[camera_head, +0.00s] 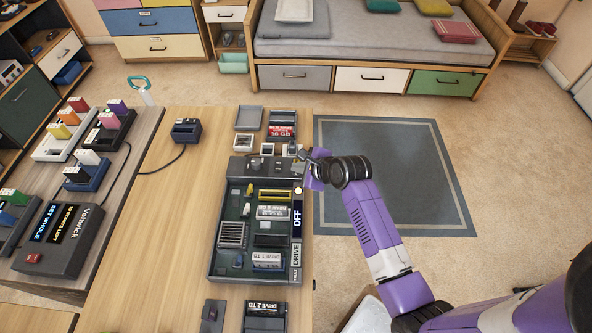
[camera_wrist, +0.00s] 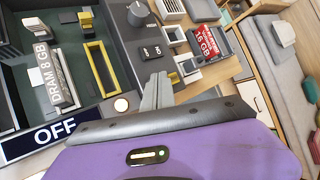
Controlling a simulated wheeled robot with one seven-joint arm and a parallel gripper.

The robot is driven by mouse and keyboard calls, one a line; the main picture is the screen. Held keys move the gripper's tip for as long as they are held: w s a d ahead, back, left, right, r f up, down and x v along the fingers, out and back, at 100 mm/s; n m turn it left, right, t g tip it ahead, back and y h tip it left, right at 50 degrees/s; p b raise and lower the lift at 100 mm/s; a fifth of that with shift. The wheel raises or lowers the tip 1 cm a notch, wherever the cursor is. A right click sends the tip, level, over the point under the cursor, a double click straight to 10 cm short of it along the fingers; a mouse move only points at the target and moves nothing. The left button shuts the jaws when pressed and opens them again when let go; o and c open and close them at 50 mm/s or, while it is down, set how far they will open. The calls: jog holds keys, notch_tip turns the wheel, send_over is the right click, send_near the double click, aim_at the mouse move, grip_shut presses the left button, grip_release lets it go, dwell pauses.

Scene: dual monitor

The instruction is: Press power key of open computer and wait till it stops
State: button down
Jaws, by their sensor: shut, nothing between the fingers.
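The open computer (camera_head: 232,208) lies flat on the wooden table, its boards and parts exposed. A dark display on its right edge (camera_head: 297,219) reads OFF, and the display also shows in the wrist view (camera_wrist: 55,132). A round, pale button (camera_head: 298,190) sits just beyond the display, and the button is clear in the wrist view (camera_wrist: 121,104). My gripper (camera_head: 304,156) is shut and empty at the computer's far right corner. In the wrist view its fingertips (camera_wrist: 159,82) are to the right of the pale button, apart from it in the picture. Fingertip contact cannot be told.
The far panel carries a knob (camera_wrist: 138,14) and switches (camera_wrist: 151,52). A red memory module (camera_head: 282,131) and small trays lie beyond it. A loose drive (camera_head: 265,317) lies at the near end. A grey Voltwick device (camera_head: 65,240) stands left. The table's middle-left is clear.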

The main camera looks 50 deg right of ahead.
aim_at(298, 174)
jog(key=shift+r+p, duration=0.5)
jog(key=shift+r, duration=0.1)
notch_tip(298, 174, up, 3)
jog(key=p, duration=0.3)
jog(key=shift+r+p, duration=0.45)
jog(key=shift+r, duration=0.6)
jog(key=shift+n, duration=0.3)
